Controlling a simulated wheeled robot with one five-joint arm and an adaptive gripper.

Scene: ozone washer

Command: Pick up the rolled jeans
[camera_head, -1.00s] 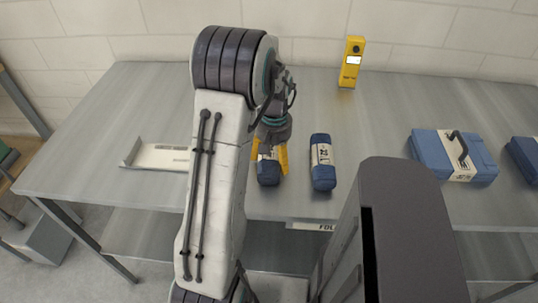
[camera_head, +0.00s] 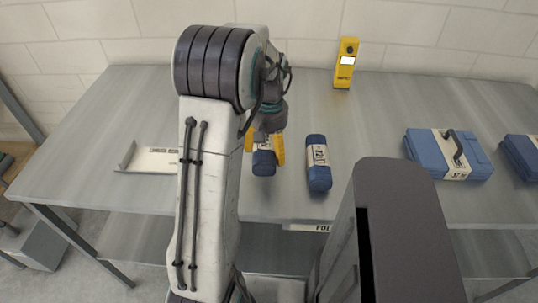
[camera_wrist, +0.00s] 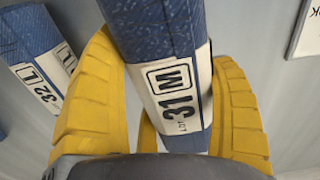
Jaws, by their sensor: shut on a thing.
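My gripper (camera_head: 265,150) has yellow fingers, one on each side of a rolled pair of blue jeans (camera_head: 264,168), and is shut on it. In the wrist view the held rolled jeans (camera_wrist: 160,30) carry a white band marked 31 M, between the yellow fingers (camera_wrist: 165,120). Part of the roll is hidden by my gripper in the head view. Whether it touches the table is hard to tell. A second rolled jeans (camera_head: 318,172) lies just to the right on the table. It also shows at the left of the wrist view (camera_wrist: 30,45), its band marked 32 L.
The grey table (camera_head: 90,150) bears a low white tray (camera_head: 150,160) at left, a yellow handheld device (camera_head: 345,65) at the back, and folded blue bundles with white bands (camera_head: 425,150) and (camera_head: 520,155) at right.

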